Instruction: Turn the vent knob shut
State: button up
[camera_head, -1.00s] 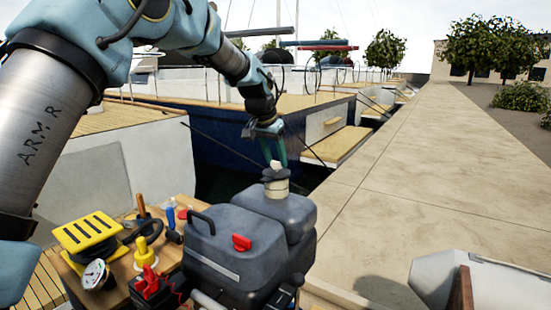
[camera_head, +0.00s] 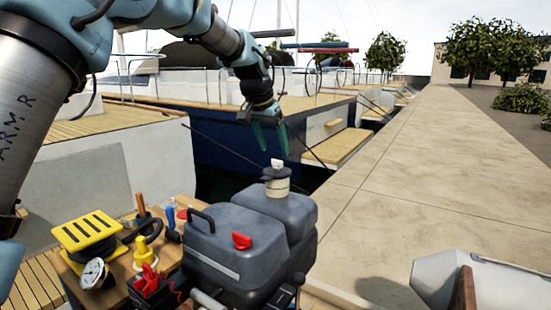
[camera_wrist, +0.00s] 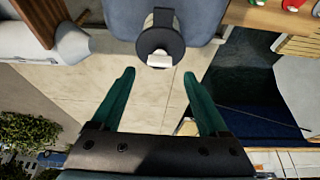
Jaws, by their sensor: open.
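The vent knob is a small white tab (camera_head: 277,163) on a round black cap (camera_head: 275,173). The cap tops a pale canister (camera_head: 277,186) on the dark grey tank (camera_head: 290,210). In the wrist view the white tab (camera_wrist: 159,60) is seen from above, lying crosswise on the black disc (camera_wrist: 160,41), just ahead of the gap between the fingertips. My gripper (camera_head: 271,150) is open and empty, with its green fingers pointing down a little above the tab and apart from it. Both fingers of my gripper (camera_wrist: 159,74) show in the wrist view.
A second grey tank part with a handle and red cap (camera_head: 241,240) stands in front of the canister. A wooden board at left holds a yellow slotted block (camera_head: 88,232), a gauge (camera_head: 94,273) and a red switch (camera_head: 148,280). The dock at right is open.

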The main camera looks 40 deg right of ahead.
jog(key=b+v, duration=0.1)
jog(key=v, duration=0.5)
jog(key=shift+r, duration=0.3)
jog(key=shift+a, duration=0.1)
